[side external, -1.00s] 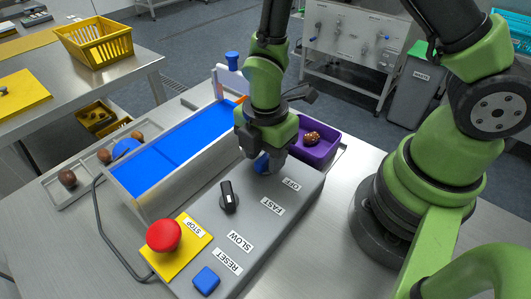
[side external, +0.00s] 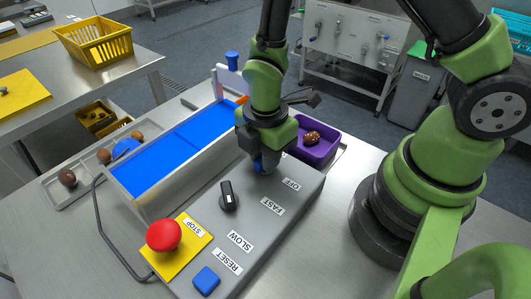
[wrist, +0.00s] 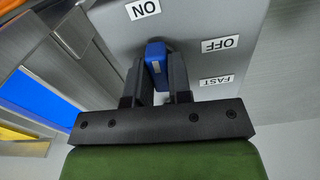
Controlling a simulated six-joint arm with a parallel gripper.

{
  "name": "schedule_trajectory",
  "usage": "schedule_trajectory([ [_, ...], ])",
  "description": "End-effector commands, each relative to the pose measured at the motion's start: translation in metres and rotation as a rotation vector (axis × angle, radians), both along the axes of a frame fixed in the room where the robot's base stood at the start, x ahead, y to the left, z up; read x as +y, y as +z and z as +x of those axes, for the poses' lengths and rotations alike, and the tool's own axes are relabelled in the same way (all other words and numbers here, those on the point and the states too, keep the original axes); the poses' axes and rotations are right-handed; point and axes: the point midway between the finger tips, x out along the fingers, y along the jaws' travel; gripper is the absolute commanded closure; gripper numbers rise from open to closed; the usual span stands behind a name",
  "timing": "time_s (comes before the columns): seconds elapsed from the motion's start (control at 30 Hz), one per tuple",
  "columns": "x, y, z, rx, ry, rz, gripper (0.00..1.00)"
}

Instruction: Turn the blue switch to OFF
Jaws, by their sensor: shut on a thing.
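The blue switch (wrist: 155,57) is a narrow knob on the sloped grey control box (side external: 205,245). In the wrist view it stands between the two dark fingers of my gripper (wrist: 157,75), which is shut on it. A white ON label (wrist: 142,9) lies above it and a white OFF label (wrist: 216,45) lies to its right. In the side view my gripper (side external: 265,165) points down at the box's far end, and the fingers mostly hide the switch. I cannot tell exactly which label the switch points to.
The box also bears a black selector knob (side external: 228,196), a red stop button (side external: 163,235) and a blue reset button (side external: 206,280). A blue conveyor belt (side external: 170,150) runs alongside. A purple bin (side external: 322,153) with brown dates stands just behind my gripper.

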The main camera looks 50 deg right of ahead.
Motion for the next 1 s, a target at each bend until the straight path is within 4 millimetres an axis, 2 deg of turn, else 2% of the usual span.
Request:
schedule_trajectory([
  [1.0, 0.0004, 0.0008, 0.0002, -0.001, -0.912, 0.001, 1.00],
])
